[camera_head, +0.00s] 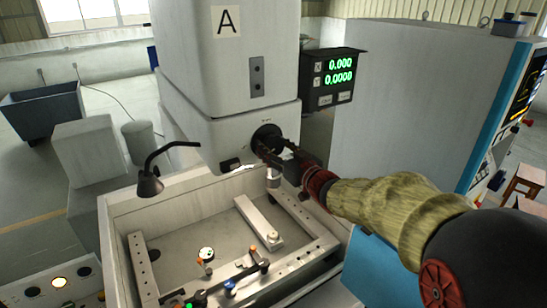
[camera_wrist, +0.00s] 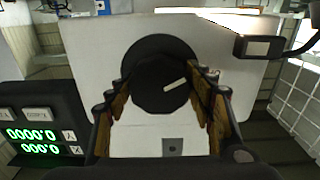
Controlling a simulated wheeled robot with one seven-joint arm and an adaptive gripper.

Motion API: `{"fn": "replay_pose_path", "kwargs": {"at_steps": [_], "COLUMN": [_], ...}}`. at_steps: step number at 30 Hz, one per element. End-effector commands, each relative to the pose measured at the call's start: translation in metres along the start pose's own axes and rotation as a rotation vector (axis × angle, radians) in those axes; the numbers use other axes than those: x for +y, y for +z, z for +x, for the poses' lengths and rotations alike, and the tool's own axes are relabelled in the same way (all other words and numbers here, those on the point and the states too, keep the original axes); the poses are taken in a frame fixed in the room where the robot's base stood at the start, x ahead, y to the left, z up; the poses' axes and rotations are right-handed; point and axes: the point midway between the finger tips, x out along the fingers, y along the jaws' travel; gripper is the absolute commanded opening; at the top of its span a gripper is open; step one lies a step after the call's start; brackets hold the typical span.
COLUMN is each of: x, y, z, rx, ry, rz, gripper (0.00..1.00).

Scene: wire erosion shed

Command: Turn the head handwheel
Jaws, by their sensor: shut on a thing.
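The head handwheel (camera_head: 267,137) is a round black knob on the front of the light grey machine head (camera_head: 228,135), just below the panel marked A. In the wrist view the handwheel (camera_wrist: 160,82) shows a white index line on its face, pointing to the right and slightly up. My gripper (camera_head: 275,150) reaches in from the right. In the wrist view my gripper (camera_wrist: 163,95) has one finger on each side of the knob, closed on it. In the head view the fingers partly cover the knob.
A readout box (camera_head: 332,78) with green digits is mounted right of the head. A lamp (camera_head: 150,184) on a bent arm stands at left. Below lies the open work tank (camera_head: 120,215) with clamp bars and small fixtures. A large grey cabinet (camera_head: 400,110) stands at right.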

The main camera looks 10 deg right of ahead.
Motion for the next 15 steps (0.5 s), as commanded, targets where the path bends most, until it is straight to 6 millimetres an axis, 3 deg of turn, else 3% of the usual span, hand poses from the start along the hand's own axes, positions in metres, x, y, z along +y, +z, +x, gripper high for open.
{"fn": "replay_pose_path", "kwargs": {"at_steps": [15], "x": [0.0006], "y": [0.0044], "z": [-0.0001], "rx": [0.000], "ry": [0.000], "rz": [-0.493], "gripper": [0.28]}}
